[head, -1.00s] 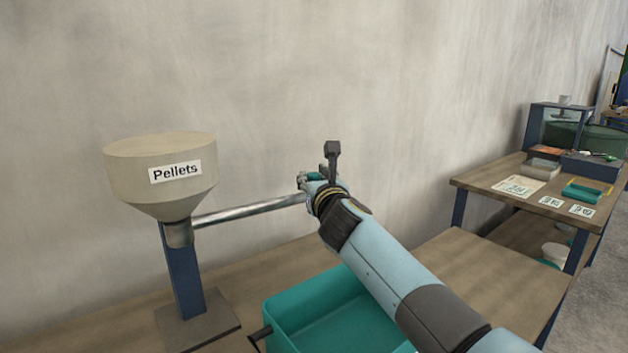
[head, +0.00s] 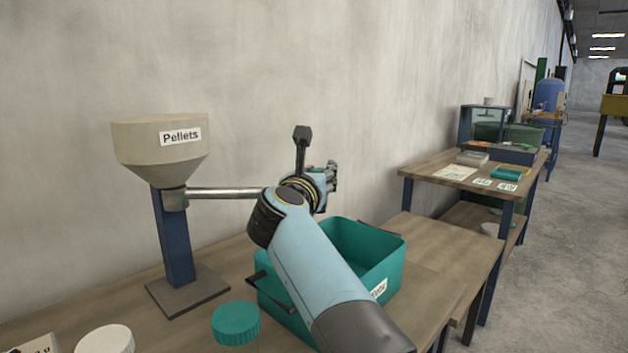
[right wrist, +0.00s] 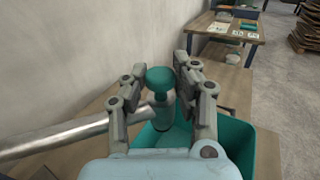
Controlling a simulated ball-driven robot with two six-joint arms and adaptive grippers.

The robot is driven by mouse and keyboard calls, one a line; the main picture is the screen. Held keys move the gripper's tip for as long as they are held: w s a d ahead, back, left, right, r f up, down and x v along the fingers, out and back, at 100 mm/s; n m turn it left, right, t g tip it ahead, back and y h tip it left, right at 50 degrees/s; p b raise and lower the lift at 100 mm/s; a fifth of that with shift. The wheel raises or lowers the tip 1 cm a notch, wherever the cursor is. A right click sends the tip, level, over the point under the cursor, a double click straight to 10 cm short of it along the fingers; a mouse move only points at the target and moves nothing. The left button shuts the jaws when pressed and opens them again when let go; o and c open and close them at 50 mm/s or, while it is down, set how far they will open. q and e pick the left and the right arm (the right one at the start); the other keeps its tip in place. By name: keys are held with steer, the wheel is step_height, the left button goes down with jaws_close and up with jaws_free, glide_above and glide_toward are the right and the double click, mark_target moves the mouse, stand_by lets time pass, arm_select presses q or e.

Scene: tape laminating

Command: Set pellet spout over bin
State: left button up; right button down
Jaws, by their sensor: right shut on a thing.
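The beige pellet hopper (head: 160,150) stands on a blue post. Its metal spout pipe (head: 228,193) runs right, nearly level, and passes behind my right arm. In the right wrist view the pipe (right wrist: 60,137) comes in from the left to a short upright nozzle (right wrist: 163,112) with a teal knob (right wrist: 160,79) on top. My right gripper (right wrist: 162,74) is shut on this knob; in the head view its fingers are mostly hidden by my wrist. The teal bin (head: 375,267) is below, and the nozzle appears close above its wall in the wrist view. My left gripper is out of view.
A teal lid (head: 235,323) and a white lid (head: 104,339) lie on the bench (head: 440,240) left of the bin. The hopper's base plate (head: 187,290) is behind them. The wall is close behind. Another table (head: 420,168) with trays and cards stands farther right.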

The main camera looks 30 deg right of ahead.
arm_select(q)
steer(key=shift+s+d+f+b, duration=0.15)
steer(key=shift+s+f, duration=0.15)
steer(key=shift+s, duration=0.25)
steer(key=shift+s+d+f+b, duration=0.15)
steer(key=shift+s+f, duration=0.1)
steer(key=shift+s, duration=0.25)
arm_select(e)
steer(key=shift+s+a+m+g+h, duration=0.4)
steer(key=shift+s+g, duration=0.1)
steer(key=shift+s, duration=0.25)
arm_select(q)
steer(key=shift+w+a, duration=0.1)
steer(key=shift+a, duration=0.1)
arm_select(e)
steer(key=c, duration=1)
jaws_free()
step_height(320, 180, up, 10)
